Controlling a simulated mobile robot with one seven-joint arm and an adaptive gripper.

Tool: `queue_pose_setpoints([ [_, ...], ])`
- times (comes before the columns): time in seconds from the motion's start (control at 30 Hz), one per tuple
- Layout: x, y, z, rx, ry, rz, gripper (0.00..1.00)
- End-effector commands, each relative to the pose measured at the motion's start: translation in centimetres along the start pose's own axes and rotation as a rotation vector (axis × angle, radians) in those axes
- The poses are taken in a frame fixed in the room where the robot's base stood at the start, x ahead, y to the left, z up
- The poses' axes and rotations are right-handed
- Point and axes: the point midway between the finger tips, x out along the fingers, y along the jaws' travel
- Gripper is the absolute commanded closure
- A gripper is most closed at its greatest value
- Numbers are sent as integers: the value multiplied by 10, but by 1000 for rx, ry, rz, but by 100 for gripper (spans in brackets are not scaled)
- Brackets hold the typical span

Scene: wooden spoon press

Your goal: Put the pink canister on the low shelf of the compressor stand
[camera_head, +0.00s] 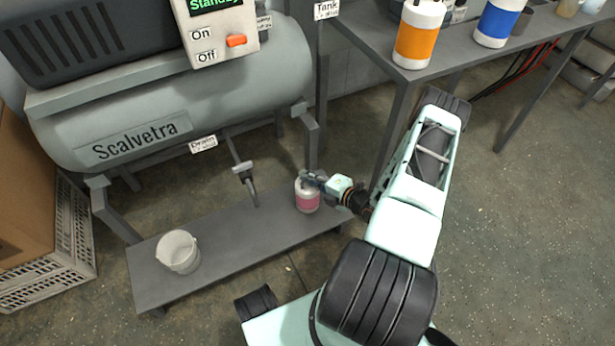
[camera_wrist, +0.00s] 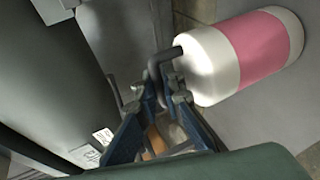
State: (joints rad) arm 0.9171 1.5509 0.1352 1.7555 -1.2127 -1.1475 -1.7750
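The pink canister (camera_head: 307,200), white with a pink band, is upright over the right end of the low shelf (camera_head: 228,243) of the compressor stand. It looks to be at the shelf surface, but I cannot tell if its base touches. My gripper (camera_head: 312,179) is at the canister's top, reaching in from the right. In the wrist view the canister (camera_wrist: 240,55) lies beyond the fingertips. Its dark bent handle runs between my gripper's fingers (camera_wrist: 165,92), which are drawn close together around it.
A white bucket (camera_head: 178,252) stands on the shelf's left part; the shelf between is clear. A drain valve pipe (camera_head: 245,172) hangs above the shelf from the compressor tank (camera_head: 170,115). A table (camera_head: 395,70) with orange (camera_head: 417,38) and blue (camera_head: 497,22) canisters stands at the upper right.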

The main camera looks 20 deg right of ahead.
Motion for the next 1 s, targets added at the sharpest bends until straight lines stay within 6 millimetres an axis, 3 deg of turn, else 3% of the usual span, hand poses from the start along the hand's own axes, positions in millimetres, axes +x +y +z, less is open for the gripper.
queue_pose_setpoints([
  [0.13,0,0,0,0,0,-1,76],
  [0.5,-3,4,0,1,0,-1,76],
  [1.0,-100,5,0,1,-2,-2,76],
])
